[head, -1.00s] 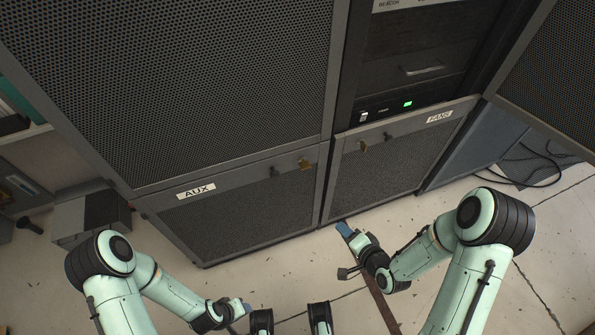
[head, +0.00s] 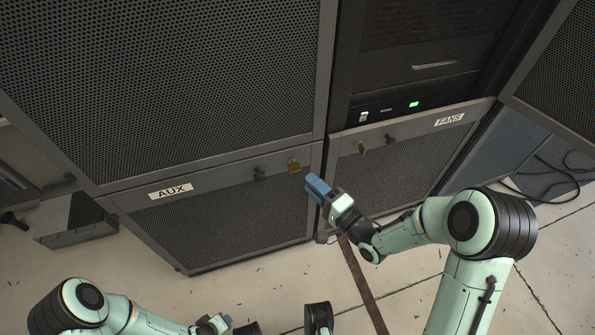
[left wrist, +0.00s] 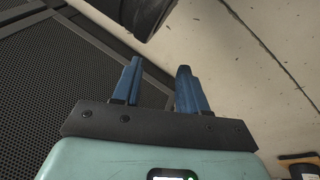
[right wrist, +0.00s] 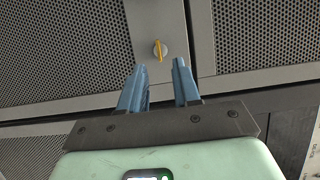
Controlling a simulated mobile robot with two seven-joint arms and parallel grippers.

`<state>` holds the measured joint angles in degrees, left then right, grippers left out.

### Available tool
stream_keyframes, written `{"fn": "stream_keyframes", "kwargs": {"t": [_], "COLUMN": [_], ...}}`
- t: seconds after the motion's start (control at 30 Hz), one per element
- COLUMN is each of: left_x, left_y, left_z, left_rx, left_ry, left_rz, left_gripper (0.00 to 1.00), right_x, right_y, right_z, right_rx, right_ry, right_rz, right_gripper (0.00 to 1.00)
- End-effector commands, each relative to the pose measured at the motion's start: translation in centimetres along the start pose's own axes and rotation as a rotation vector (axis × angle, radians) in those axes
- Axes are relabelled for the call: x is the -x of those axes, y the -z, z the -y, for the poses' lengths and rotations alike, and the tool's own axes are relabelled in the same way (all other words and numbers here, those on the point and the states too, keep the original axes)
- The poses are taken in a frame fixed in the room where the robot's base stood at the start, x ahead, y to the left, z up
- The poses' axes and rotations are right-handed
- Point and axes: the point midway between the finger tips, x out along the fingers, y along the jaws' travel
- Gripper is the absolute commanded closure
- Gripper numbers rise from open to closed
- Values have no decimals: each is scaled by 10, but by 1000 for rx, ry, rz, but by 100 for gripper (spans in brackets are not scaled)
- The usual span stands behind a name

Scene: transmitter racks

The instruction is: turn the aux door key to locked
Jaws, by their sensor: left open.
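The AUX door (head: 225,215) is a dark mesh panel at lower left of centre, with a white AUX label (head: 171,191). Its brass key (head: 294,166) sits near the door's upper right corner. My right gripper (head: 309,179) is just below and right of this key in the head view. The right wrist view shows a yellow key (right wrist: 160,50) in a round silver lock, its grip upright in the picture, beyond the open, empty right fingers (right wrist: 159,76). My left gripper (head: 226,319) is low in the head view; the left wrist view shows its fingers (left wrist: 158,78) open and empty.
A dark latch (head: 259,173) sits left of the AUX key. The FANS door (head: 400,175) to the right has its own brass key (head: 362,150) and dark latch. A grey box (head: 75,220) stands on the floor at left. Cables (head: 550,180) lie at right.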

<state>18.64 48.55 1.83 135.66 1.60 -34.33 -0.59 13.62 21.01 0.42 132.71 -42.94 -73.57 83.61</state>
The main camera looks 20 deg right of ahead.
Motion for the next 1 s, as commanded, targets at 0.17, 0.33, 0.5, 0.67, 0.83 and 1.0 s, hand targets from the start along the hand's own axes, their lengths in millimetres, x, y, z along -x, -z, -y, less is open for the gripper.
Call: {"fn": "stream_keyframes", "kwargs": {"t": [0.17,0.33,0.5,0.67,0.83,1.0], "left_x": [-8,-12,-13,-13,-13,-13], "left_y": [-13,-19,-22,-22,-22,-22], "left_z": [10,15,17,17,17,17], "left_rx": [9,14,16,17,17,17], "left_ry": [17,26,30,30,30,30], "left_rz": [38,58,67,68,68,68], "left_gripper": [57,57,57,57,57,57], "right_x": [-36,-57,-65,-66,-65,-65], "right_y": [-1,-1,0,0,0,0], "right_z": [-1,-1,-1,0,-1,-1], "right_rx": [0,-1,-1,-1,-1,0], "right_ry": [1,0,-1,-2,-2,-2], "right_rz": [3,2,0,-1,0,0], "right_gripper": [68,68,68,68,94,100]}}
